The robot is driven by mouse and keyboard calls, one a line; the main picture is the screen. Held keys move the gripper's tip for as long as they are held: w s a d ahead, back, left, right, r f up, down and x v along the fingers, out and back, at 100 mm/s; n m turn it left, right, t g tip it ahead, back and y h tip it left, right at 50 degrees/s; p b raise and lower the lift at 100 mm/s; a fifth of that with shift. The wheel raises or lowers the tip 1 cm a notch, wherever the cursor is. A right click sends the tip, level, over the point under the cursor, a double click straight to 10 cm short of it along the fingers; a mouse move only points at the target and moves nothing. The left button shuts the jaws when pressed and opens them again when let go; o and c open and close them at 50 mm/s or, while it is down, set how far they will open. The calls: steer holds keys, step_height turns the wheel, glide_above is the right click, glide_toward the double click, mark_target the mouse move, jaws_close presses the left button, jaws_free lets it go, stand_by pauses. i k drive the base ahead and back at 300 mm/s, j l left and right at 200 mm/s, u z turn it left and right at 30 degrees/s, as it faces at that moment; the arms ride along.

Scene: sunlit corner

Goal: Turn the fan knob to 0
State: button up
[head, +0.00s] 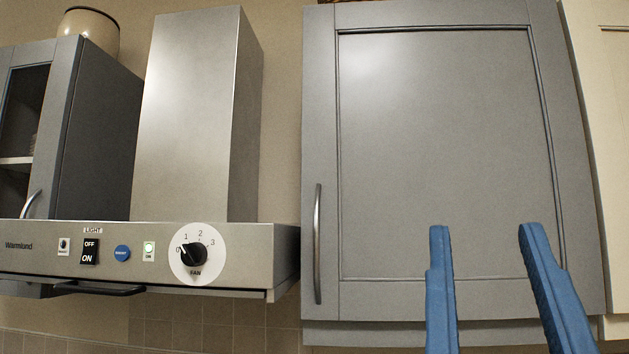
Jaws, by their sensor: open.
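The fan knob (194,255) is a black round knob on a white dial plate (216,268) at the right of the range hood's front panel. The dial is marked 0, 1, 2 and 3, with FAN below. The knob's light mark is at its upper left, near 0 and 1; I cannot tell exactly which setting it is on. My gripper (486,230) has two blue fingers, spread apart and empty. It is in front of the grey cabinet, well to the right of the knob and not touching it.
The grey cabinet door (440,150) has a vertical handle (318,243) between knob and gripper.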

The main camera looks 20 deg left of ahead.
mark_target(194, 254)
steer(key=u, duration=1.2)
steer(key=i+z, duration=0.15)
steer(key=z, duration=0.25)
steer(key=i+z, duration=0.15)
steer(key=z, duration=0.2)
steer(key=i+z, duration=0.15)
steer(key=z, duration=0.25)
